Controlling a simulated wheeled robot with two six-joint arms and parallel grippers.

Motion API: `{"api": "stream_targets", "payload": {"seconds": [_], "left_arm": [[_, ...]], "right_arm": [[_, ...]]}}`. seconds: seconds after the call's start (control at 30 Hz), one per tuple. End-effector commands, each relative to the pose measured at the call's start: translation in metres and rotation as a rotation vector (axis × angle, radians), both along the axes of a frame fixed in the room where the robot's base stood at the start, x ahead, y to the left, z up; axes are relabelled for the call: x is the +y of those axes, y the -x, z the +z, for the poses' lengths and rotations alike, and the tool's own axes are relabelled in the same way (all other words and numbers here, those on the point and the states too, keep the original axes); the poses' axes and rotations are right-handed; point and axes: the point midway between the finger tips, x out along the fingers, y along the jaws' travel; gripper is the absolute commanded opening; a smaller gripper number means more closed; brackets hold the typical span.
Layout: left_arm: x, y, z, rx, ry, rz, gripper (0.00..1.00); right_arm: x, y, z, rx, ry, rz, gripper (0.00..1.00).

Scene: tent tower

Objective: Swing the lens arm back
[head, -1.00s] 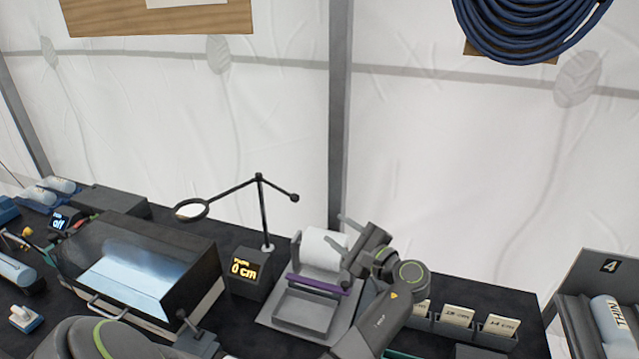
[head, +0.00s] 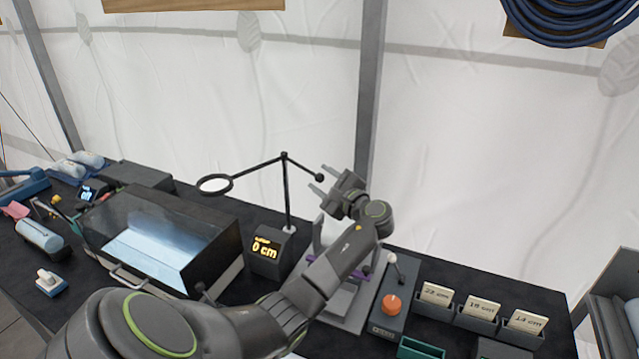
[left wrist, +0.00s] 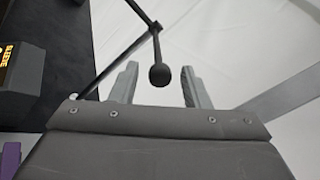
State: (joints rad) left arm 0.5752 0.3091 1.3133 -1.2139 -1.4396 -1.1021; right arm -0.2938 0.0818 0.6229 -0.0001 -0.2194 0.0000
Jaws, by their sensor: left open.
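The lens arm (head: 262,165) is a thin black bar on top of an upright post (head: 287,195). A round lens ring (head: 214,185) is on its left end and a black ball knob (head: 318,177) is on its right end. My left gripper (head: 313,179) is open beside the knob. In the left wrist view the knob (left wrist: 159,75) shows between the two fingertips of the left gripper (left wrist: 158,80), with gaps on both sides. I cannot tell from this whether it lies fully between the fingers in depth. My right gripper is not in view.
A display box reading 0 cm (head: 267,252) stands at the post's foot. A dark glass-fronted box (head: 130,215) is to its left. A control box with an orange knob (head: 390,305) and several labelled cards (head: 480,308) are to the right.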

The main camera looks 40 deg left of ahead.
Motion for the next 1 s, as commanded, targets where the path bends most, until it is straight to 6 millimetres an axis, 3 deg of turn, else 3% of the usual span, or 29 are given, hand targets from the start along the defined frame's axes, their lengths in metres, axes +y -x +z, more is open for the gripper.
{"api": "stream_targets", "payload": {"seconds": [0.2,0.47,0.8,1.0], "left_arm": [[0.016,-0.003,-0.001,0.000,0.000,0.000,0.42],[0.016,-0.003,0.000,0.000,0.001,0.000,0.42],[0.016,-0.003,0.000,0.000,0.001,-0.001,0.00],[0.016,-0.003,0.000,0.000,0.001,-0.001,0.00]], "right_arm": [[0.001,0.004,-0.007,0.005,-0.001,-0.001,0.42],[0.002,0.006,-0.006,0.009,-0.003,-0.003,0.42],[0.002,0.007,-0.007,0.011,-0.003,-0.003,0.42],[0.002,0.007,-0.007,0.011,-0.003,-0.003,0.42]]}}
